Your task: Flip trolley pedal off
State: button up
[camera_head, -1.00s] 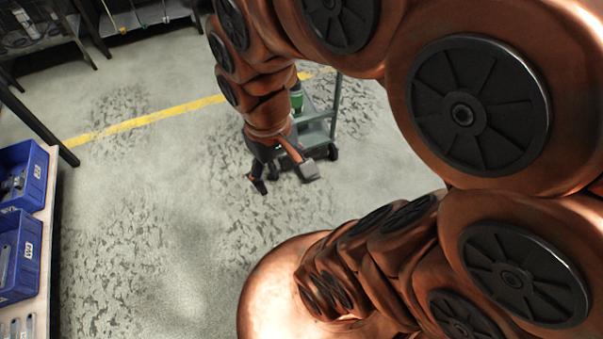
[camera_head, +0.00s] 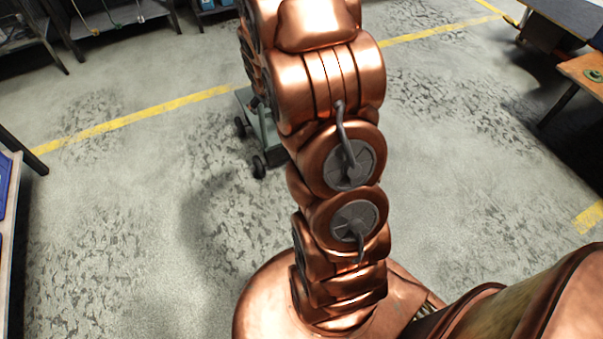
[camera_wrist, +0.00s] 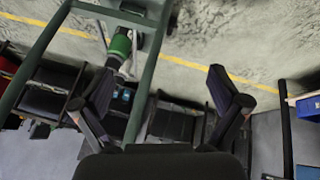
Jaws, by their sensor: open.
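The green trolley (camera_head: 268,140) stands on the floor behind my arm in the head view. Only its left edge and two dark wheels show. In the wrist view its green tube frame (camera_wrist: 146,80) runs along the left and middle, tilted. My gripper (camera_wrist: 161,76) is open, with its fingers spread wide and nothing held between them. The left finger is near the frame, and I cannot tell whether they touch. The gripper is hidden behind my arm in the head view. I cannot make out the trolley pedal in either view.
A green and white object (camera_wrist: 120,48) shows between the frame tubes, by the left finger. A yellow line (camera_head: 140,121) crosses the floor. Benches stand at the back left and a wooden table (camera_head: 585,75) at the right. Open floor lies left and right of my arm.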

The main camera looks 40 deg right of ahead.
jog(key=w+d+f+t+b, duration=0.2)
jog(key=d+f+b, duration=0.25)
jog(key=f, duration=0.65)
jog(key=w+d+f+t+b, duration=0.2)
jog(key=d+f+b, duration=0.25)
jog(key=f, duration=0.65)
jog(key=w+d+f+t+b, duration=0.15)
jog(key=d+f+b, duration=0.35)
jog(key=f, duration=0.6)
jog(key=s+d+f+m+t+h+b, duration=0.1)
jog(key=s+f+t+b, duration=0.2)
jog(key=f, duration=0.5)
jog(key=s+f+m+t+h+b, duration=0.1)
jog(key=s+f+b, duration=0.25)
jog(key=f, duration=0.35)
jog(key=s+d+f+m+t+h+b, duration=0.1)
jog(key=s+f+t+b, duration=0.15)
jog(key=f+b, duration=0.4)
jog(key=shift+a+f+b+x, duration=0.15)
jog(key=shift+f+x, duration=0.05)
jog(key=shift+x, duration=1.15)
jog(key=shift+a+f+b+x, duration=0.15)
jog(key=shift+f+x, duration=0.1)
jog(key=shift+x, duration=1.15)
jog(key=shift+a+f+b+x, duration=0.1)
jog(key=shift+f+b+x, duration=0.1)
jog(key=shift+x, duration=1.15)
jog(key=shift+w, duration=0.15)
